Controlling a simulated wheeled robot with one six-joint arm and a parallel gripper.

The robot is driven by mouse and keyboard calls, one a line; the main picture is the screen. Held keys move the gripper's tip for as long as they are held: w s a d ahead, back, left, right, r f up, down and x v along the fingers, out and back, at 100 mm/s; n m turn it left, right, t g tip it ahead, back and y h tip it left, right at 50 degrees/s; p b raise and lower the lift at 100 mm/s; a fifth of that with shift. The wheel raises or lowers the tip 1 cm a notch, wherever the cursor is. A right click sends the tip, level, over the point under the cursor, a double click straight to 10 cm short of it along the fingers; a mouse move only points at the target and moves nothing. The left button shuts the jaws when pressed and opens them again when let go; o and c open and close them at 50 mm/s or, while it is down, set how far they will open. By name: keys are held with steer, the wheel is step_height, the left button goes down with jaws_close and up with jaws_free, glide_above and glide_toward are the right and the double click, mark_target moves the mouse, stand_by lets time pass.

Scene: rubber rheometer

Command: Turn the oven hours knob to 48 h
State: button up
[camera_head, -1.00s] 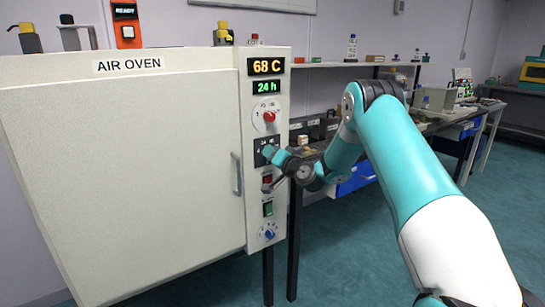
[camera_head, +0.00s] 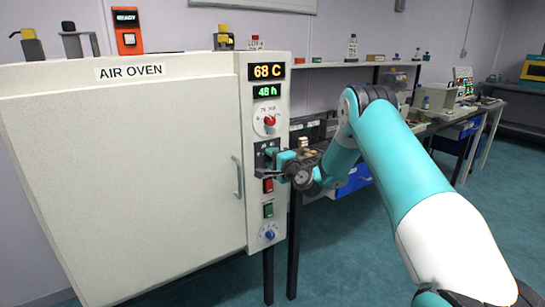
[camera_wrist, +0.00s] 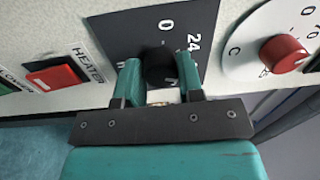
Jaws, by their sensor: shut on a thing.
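The air oven (camera_head: 120,160) stands at the left, with a control panel along its right edge. Its green hours display (camera_head: 267,91) reads 48 h, and the amber display (camera_head: 267,71) above reads 68 C. The black hours knob (camera_wrist: 158,66) sits on a dark dial plate (camera_wrist: 122,30) marked 0 and 24; other marks are partly hidden. My gripper (camera_wrist: 160,80) has its two teal fingers shut on this knob, one on each side. In the head view my gripper (camera_head: 272,160) reaches the panel from the right and covers the knob.
A red temperature knob (camera_head: 269,121) is above the hours dial. The door handle (camera_head: 237,177) is close at left. Benches with equipment stand behind at right.

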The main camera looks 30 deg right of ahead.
steer(key=shift+m, duration=0.3)
steer(key=o, duration=0.9)
steer(key=s+b, duration=0.4)
steer(key=s, duration=0.1)
steer(key=s+b, duration=0.4)
steer(key=s, duration=0.2)
steer(key=s+b, duration=0.4)
steer(key=s, duration=0.2)
steer(key=shift+s+d+f+b, duration=0.2)
steer(key=shift+d+f+b, duration=0.1)
steer(key=shift+f, duration=0.1)
steer(key=shift+a, duration=0.15)
